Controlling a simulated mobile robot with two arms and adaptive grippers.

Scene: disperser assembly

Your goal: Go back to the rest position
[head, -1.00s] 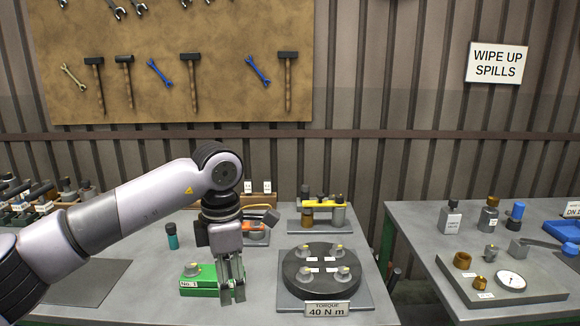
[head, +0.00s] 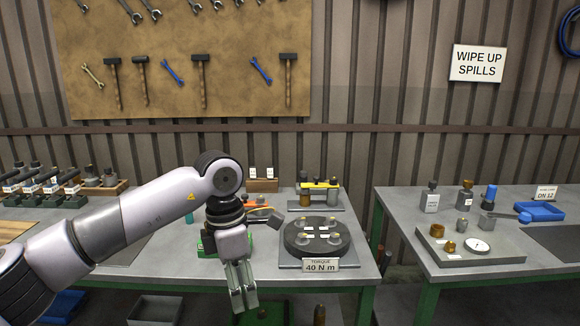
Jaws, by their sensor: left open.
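My left gripper (head: 241,290) hangs fingers down at the front edge of the middle table (head: 365,262). Its fingers show a narrow gap and hold nothing that I can see. The green block (head: 208,245) is mostly hidden behind my left gripper and wrist. My right gripper is not in view.
The right table (head: 400,205) bears a grey board (head: 500,252) with brass parts and a gauge, several bottles and a blue tray (head: 540,211). A gap separates the tables. Racks of small parts stand at the far left. A grey bin (head: 155,309) is below.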

